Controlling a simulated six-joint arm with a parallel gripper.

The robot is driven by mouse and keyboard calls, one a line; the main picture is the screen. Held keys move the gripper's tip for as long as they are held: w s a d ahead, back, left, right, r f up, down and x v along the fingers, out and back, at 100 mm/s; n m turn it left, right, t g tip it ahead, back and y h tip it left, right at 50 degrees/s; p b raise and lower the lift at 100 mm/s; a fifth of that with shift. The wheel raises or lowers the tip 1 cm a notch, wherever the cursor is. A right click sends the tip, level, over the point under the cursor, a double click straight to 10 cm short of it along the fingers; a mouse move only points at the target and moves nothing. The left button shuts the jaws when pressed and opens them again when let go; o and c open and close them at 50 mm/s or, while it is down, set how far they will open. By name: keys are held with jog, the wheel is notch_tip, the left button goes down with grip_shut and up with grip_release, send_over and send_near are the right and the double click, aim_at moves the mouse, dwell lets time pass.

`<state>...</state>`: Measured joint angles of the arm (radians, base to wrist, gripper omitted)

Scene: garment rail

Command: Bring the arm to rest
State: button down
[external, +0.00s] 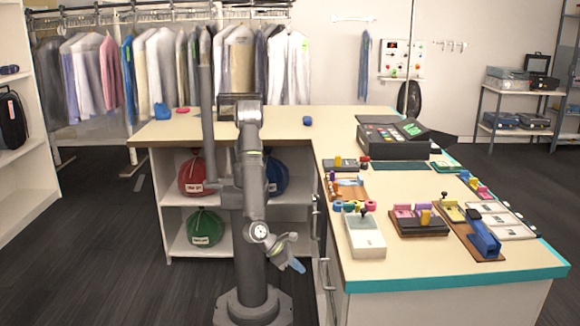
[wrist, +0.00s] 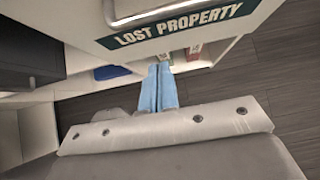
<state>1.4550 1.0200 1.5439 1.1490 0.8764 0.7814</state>
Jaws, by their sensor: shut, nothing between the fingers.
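My gripper (external: 297,266) hangs low in the external view, in front of the counter and left of its drawer side. Its blue fingers point down and to the right. In the wrist view the two blue fingers (wrist: 158,88) lie side by side, shut, with nothing between them. My arm stands upright on its base, with the forearm folded downward. The gripper looks clear of the counter, though the exact gap cannot be told.
A drawer front labelled LOST PROPERTY (wrist: 178,27) is close to my fingers in the wrist view. The counter (external: 440,272) bears a till (external: 385,142), a white box (external: 365,238) and small trays. Bags (external: 205,228) fill the shelves behind my arm. Open floor (external: 110,260) lies at left.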

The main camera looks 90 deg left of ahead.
jog(key=shift+v, duration=1.35)
jog(key=shift+f, duration=0.1)
jog(key=w+r+x, duration=0.1)
jog(key=x, duration=1.1)
jog(key=shift+w+r, duration=0.25)
jog(key=shift+w, duration=0.25)
jog(key=c, duration=2.1)
grip_release()
